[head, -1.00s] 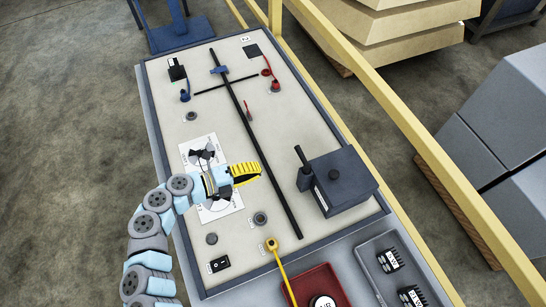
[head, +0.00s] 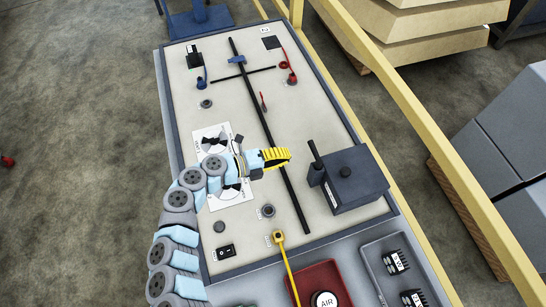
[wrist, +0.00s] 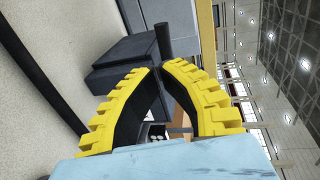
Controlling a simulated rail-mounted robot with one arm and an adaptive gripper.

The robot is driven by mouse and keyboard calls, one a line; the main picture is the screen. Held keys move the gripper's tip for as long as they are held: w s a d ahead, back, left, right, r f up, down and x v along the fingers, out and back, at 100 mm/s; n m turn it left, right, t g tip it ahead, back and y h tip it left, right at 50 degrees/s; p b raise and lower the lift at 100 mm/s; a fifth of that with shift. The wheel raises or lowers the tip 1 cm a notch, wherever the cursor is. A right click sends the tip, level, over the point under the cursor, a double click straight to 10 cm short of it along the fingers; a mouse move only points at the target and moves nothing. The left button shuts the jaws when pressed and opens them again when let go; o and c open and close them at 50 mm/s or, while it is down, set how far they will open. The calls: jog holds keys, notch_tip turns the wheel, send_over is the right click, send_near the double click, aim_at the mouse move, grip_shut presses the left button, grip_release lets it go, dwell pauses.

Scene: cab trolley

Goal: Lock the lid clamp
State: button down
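A dark grey box (head: 362,184) with a round knob on top stands at the right of the panel. A black upright handle (head: 314,151), apparently the lid clamp's lever, rises at its left side. In the wrist view the box (wrist: 112,68) lies beyond my fingers, and the handle (wrist: 163,40) shows just past the fingertips. My gripper (head: 289,156) has yellow ribbed fingers and hovers just left of the handle, apparently apart from it. In the wrist view its fingertips (wrist: 160,68) come nearly together with nothing between them. The clamp's latch details are too small to tell.
A long black bar (head: 268,130) runs along the panel beneath my gripper. Blue and red fittings sit at the far end. A red tray (head: 318,270) and a grey tray (head: 372,262) lie at the near end. A yellow rail (head: 400,100) runs along the right side.

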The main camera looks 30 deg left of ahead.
aim_at(315, 154)
jog(key=x, duration=0.7)
jog(key=shift+w+d+f, duration=0.1)
dwell(0.4)
